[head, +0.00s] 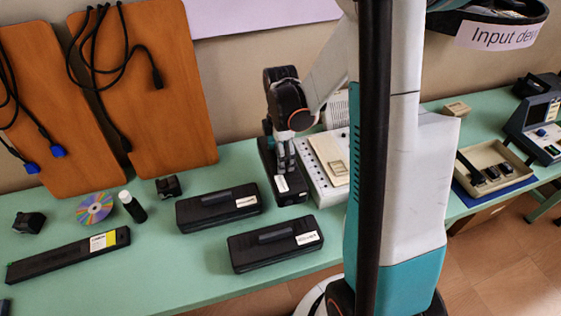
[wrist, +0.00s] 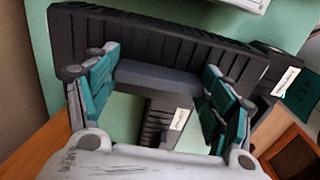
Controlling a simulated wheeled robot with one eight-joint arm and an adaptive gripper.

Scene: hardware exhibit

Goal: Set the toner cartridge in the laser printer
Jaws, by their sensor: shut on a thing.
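My gripper (head: 284,163) is shut on the grey handle of a black toner cartridge (head: 291,188) with a white label. In the wrist view the two teal-padded fingers (wrist: 158,74) are on either side of the handle, and the ribbed cartridge (wrist: 120,35) stretches across the top. I cannot tell whether it touches the table. Right beside it in the head view stands a beige machine (head: 313,172) with a raised panel, perhaps the laser printer; my arm and column hide part of it.
Two similar black cartridges (head: 217,207) (head: 275,246) lie in front on the green table (head: 150,265). A long black bar (head: 68,255), a disc (head: 94,208) and a small bottle (head: 132,207) are at left. A beige tray (head: 493,170) stands at right. Orange boards (head: 150,80) lean behind.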

